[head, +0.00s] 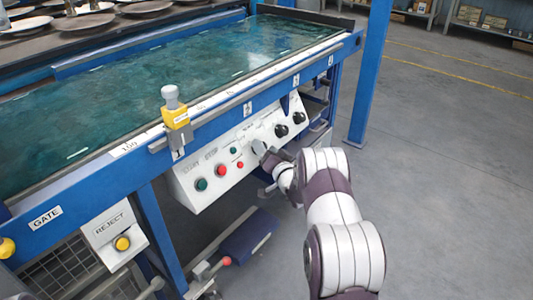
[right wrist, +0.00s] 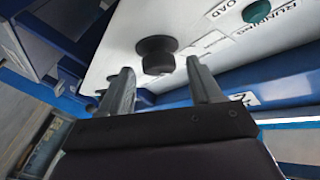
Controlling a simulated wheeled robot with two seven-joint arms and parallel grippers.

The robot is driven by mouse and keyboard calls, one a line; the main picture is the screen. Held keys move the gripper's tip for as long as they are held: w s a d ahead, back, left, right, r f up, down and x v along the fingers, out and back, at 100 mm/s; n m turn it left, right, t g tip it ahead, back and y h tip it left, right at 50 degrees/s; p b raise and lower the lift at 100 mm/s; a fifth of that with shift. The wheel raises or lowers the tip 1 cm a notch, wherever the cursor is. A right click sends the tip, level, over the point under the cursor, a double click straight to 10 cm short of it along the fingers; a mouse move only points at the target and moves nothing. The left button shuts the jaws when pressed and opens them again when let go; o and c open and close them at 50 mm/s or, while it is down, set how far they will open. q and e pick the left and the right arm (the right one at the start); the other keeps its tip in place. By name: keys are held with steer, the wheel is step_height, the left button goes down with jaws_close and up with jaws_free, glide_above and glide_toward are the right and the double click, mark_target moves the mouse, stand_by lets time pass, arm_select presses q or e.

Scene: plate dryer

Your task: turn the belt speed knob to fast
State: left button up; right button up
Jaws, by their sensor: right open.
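The white control panel (head: 215,172) hangs under the belt's near edge. Two black knobs, one nearer (head: 281,131) and one farther (head: 299,118), sit on its right part. I cannot read which one is the belt speed knob. My right gripper (head: 264,151) is at the panel, left of and below the nearer knob in the head view. In the right wrist view a black knob (right wrist: 156,52) shows just ahead of the open, empty fingers (right wrist: 163,88), roughly centred between their tips. It looks apart from both fingers. My left gripper is out of view.
Green (head: 202,184) and red (head: 222,170) buttons sit on the panel's left part. A yellow-and-grey fixture (head: 176,116) stands on the belt's rail. A blue post (head: 371,75) rises at the right. The floor (head: 450,170) on the right is clear.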

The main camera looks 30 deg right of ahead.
steer(key=c, duration=1)
steer(key=m+g+h+p, duration=0.1)
steer(key=m+p, duration=0.2)
steer(key=m+g+h+p, duration=0.1)
steer(key=m+g+p, duration=0.1)
steer(key=m+p, duration=0.1)
steer(key=m+g+h+p, duration=0.1)
steer(key=m+g+p, duration=0.1)
steer(key=m+p, duration=0.1)
steer(key=shift+w+a+r+m+h+p, duration=0.1)
steer(key=shift+a+r+m+h+p, duration=0.15)
steer(key=shift+r+p, duration=0.2)
steer(key=shift+f+m, duration=0.15)
steer(key=shift+m, duration=0.1)
steer(key=o, duration=1)
